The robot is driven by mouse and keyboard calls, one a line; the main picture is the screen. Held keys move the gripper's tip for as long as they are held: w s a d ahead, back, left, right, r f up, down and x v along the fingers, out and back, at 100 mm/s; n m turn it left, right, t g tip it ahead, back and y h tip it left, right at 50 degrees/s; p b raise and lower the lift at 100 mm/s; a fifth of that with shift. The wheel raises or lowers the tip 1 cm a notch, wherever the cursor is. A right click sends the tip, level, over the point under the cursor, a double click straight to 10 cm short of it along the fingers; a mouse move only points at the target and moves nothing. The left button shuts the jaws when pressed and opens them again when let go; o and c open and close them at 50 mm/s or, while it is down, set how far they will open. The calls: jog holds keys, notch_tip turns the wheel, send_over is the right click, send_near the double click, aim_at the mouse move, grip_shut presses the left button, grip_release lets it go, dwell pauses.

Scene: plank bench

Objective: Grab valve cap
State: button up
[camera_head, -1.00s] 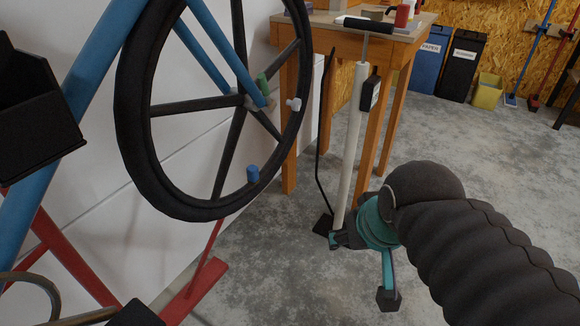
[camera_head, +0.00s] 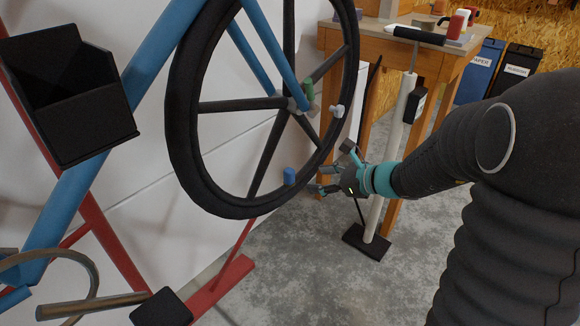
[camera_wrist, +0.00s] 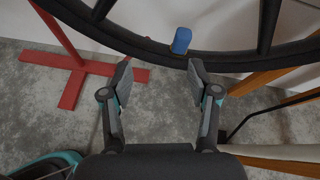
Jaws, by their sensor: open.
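The blue valve cap (camera_head: 289,176) sits on the lower part of the black bicycle wheel (camera_head: 190,185), on the inner side of the rim. It also shows in the wrist view (camera_wrist: 181,40), above and beyond my fingertips, right of the middle between them. My gripper (camera_head: 334,168) is open and empty, just to the right of the wheel rim. In the wrist view its two fingers (camera_wrist: 158,75) are spread apart with the grey floor showing between them, and neither touches the cap.
A floor pump (camera_head: 391,150) stands behind my gripper, by a wooden workbench (camera_head: 440,57). Green (camera_head: 309,90) and pale grey (camera_head: 337,111) knobs sit near the wheel hub. A red stand (camera_head: 222,287) rests on the floor. A black box (camera_head: 75,100) is at left.

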aim_at(293, 174)
jog(key=w+a+f+m, duration=0.1)
jog(key=w, duration=0.1)
jog(key=w+a+f+m+t, duration=0.1)
jog(key=w+a+f, duration=0.1)
jog(key=w, duration=0.1)
jog(key=w+a+f+m, duration=0.1)
jog(key=w+a+f, duration=0.1)
jog(key=w, duration=0.1)
jog(key=shift+w, duration=0.15)
jog(key=shift+f+x, duration=0.25)
jog(key=shift+x, duration=2.3)
jog(key=shift+d, duration=0.1)
jog(key=c, duration=0.9)
